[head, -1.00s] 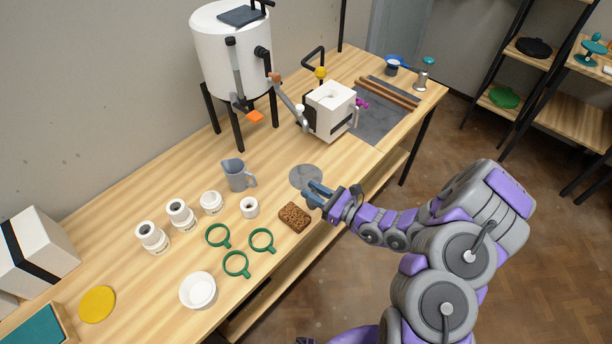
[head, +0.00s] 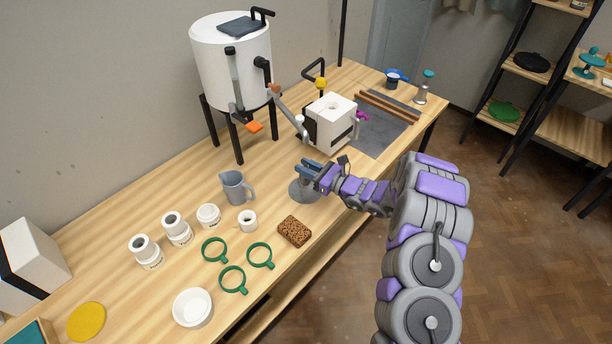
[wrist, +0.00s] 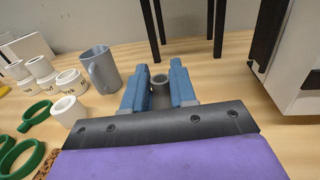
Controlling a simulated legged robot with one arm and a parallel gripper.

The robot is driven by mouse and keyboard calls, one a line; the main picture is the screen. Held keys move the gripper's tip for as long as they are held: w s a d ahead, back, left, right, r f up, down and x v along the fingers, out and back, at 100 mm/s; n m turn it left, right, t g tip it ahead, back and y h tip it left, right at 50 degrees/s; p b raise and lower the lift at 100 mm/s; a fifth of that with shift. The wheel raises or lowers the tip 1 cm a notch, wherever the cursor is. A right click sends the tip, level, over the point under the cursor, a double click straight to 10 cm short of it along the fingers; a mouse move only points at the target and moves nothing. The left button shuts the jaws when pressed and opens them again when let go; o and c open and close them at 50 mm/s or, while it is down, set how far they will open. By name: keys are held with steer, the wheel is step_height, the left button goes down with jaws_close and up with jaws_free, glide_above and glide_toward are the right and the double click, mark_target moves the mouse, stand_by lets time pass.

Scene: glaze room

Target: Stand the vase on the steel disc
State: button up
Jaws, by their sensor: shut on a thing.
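The steel disc (head: 298,195) is a flat grey round on the bench, partly covered by my gripper. My gripper (head: 307,170) is over the disc's far part in the head view. In the wrist view, its blue fingers (wrist: 159,88) are closed around a small grey vase (wrist: 159,79), with the round, open mouth showing between them. The vase looks about upright. My fingers hide most of its body in the head view, and its foot is hidden, so I cannot tell whether it touches the disc.
A grey jug (head: 235,187) and a white cylinder (head: 247,221) stand left of the disc. A brown sponge-like block (head: 294,231) lies nearer the front edge. A white box-shaped machine (head: 330,122) stands behind to the right. Green rings (head: 260,256) and white jars lie left.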

step_height(320, 180, down, 4)
steer(key=shift+w+r+b, duration=0.1)
steer(key=shift+r+b, duration=0.05)
steer(key=shift+b, duration=0.6)
steer(key=o, duration=0.9)
steer(key=shift+r, duration=0.1)
